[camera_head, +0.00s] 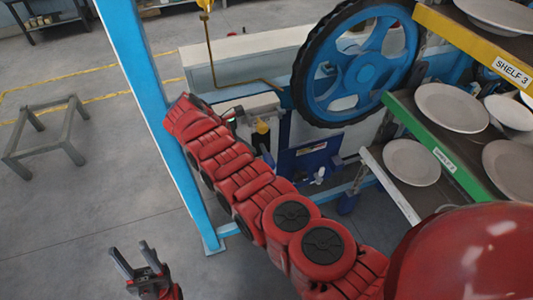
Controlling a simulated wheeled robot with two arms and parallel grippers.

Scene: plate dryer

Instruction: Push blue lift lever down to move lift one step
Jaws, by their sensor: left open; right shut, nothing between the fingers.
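The plate lift has a large blue wheel (338,62) with a dark tyre at upper centre right. A blue panel (309,158) with a small white fitting sits below it; I cannot make out the blue lift lever for certain. My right arm crosses the middle and bends at upper left toward the machine. My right gripper (236,114) shows only as a small dark end beyond that bend, largely hidden; it is shut, and contact with a lever cannot be seen. My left gripper (138,262) is open and empty over the floor at bottom left.
A blue upright post (151,82) stands left of the machine. A bent yellowish rod (211,50) hangs near a pale beam (245,55). Shelves with white plates (451,107) fill the right side. A grey low frame (45,130) stands at left, with open floor around it.

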